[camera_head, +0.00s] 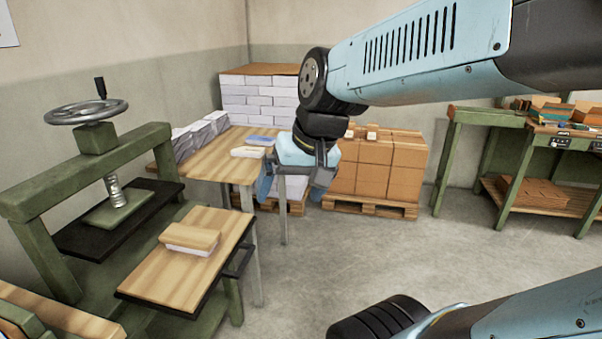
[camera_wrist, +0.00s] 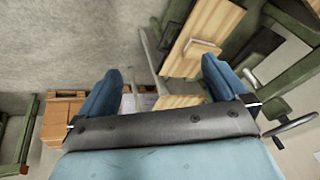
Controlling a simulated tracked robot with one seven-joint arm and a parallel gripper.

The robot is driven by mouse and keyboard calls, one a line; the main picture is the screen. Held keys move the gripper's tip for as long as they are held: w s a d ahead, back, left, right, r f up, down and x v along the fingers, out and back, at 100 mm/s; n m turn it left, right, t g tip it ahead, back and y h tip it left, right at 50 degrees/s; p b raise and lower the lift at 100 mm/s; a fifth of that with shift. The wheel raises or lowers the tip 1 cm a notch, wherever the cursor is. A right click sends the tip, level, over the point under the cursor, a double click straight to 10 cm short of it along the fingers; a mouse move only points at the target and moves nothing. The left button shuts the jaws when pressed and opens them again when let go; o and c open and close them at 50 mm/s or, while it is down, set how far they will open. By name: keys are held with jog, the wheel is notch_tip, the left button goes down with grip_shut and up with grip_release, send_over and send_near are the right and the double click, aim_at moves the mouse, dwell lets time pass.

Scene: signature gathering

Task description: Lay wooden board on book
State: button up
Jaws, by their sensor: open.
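A white book block (camera_head: 188,247) lies on the wooden platform (camera_head: 160,281) that juts out from the green press. A tan, wood-coloured board (camera_head: 193,235) lies flat on top of it. The stack also shows small in the wrist view (camera_wrist: 201,48), near the platform's edge. My gripper (camera_head: 291,192) is open and empty, in the air to the right of the platform and in front of the worktable. In the wrist view its two blue fingers (camera_wrist: 162,70) stand wide apart with nothing between them.
The press has a handwheel (camera_head: 87,111) and a raised plate over a dark bed. A wooden worktable (camera_head: 222,162) behind holds paper stacks, a pale block (camera_head: 248,152) and a blue item (camera_head: 262,140). Boxes on a pallet (camera_head: 378,165) stand behind.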

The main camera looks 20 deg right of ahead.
jog(key=d+r, duration=0.1)
jog(key=s+d+r+n+t+h, duration=0.1)
jog(key=d+r+h, duration=0.1)
jog(key=shift+s+d+t, duration=0.2)
jog(key=shift+s+t, duration=0.1)
jog(key=shift+s, duration=0.1)
jog(key=shift+f, duration=0.1)
dwell(0.9)
